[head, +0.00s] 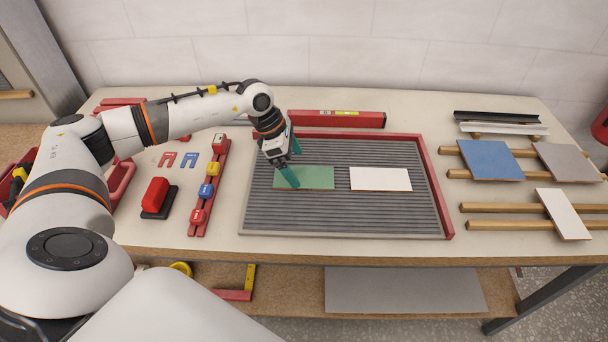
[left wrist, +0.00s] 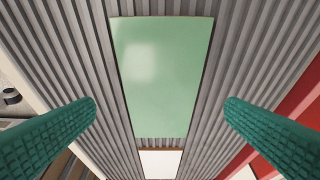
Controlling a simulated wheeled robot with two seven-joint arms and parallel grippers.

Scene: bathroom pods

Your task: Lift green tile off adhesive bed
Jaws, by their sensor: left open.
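The green tile (head: 312,178) lies flat on the grey ridged adhesive bed (head: 350,217), left of a white tile (head: 380,179). My left gripper (head: 287,166) is above the left end of the green tile, its teal fingers hiding part of it. In the left wrist view the green tile (left wrist: 161,80) lies between the two open fingers (left wrist: 160,118), with clear gaps on both sides. It is not held. The white tile (left wrist: 160,163) shows just beyond its end. My right gripper is in neither view.
A red frame (head: 437,185) edges the bed at the back and right. A red level (head: 337,119) lies behind it. A rack (head: 209,185) with coloured blocks stands left. Blue (head: 489,160), grey (head: 568,162) and white (head: 563,214) tiles rest on wooden strips at right.

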